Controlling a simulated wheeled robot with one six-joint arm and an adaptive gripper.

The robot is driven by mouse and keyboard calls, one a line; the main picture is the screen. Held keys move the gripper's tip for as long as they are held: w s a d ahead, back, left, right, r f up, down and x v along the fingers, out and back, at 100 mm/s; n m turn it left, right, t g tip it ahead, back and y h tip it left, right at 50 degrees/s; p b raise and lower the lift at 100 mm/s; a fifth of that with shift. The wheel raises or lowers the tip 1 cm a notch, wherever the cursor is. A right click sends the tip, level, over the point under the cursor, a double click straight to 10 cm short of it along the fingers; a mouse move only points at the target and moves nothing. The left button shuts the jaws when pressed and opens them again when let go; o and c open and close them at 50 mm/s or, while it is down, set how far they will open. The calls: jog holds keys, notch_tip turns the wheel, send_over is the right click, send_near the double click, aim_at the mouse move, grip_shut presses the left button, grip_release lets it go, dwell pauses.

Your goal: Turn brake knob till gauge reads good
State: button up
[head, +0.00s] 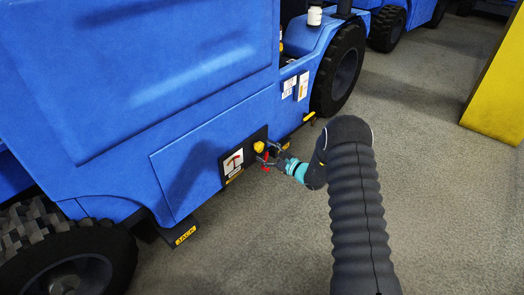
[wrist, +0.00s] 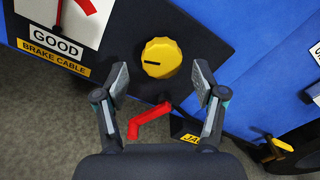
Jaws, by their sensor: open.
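The yellow brake knob (wrist: 161,57) sits on a black panel, a dark mark on its face toward the left. It also shows in the head view (head: 258,147). My gripper (wrist: 161,72) is open, one finger on each side of the knob's near edge; I cannot tell whether either touches it. In the head view my gripper (head: 273,154) reaches the panel from the right. The white gauge (head: 233,161) is left of the knob. Its red needle (wrist: 86,5) is cut off by the wrist view's top edge, above the GOOD label (wrist: 57,46); the reading is unclear.
A red lever (wrist: 149,120) sticks out below the knob, between my fingers. A blue vehicle (head: 190,100) fills the left, with a JACK label (head: 185,236) low on it. A yellow block (head: 497,95) stands at right. Grey floor is clear between them.

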jog(key=v, duration=1.1)
jog(key=shift+w+d, duration=0.25)
